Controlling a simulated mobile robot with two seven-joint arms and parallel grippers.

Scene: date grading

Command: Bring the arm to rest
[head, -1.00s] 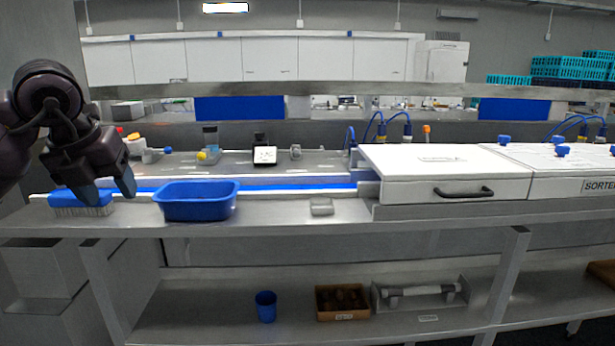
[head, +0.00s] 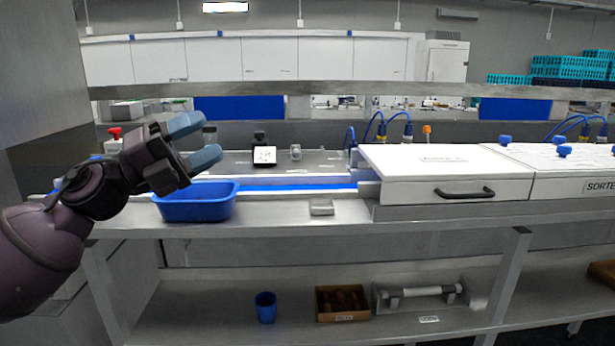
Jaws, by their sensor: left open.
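My left arm comes in from the lower left in the head view. Its gripper (head: 194,140) is open and empty, its two blue-grey fingers apart and pointing right. It shows in front of the bench, just above the blue tub (head: 195,209) in the picture. The tub stands on the bench's front ledge, and part of its upper left is close behind the gripper. My right gripper is not in view.
A steel bench (head: 285,213) runs across the view with a blue belt (head: 300,187). A white sorter housing (head: 440,190) with a black handle stands right. A blue cup (head: 265,307) and a brown box (head: 342,303) are on the lower shelf. The ledge right of the tub is mostly clear.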

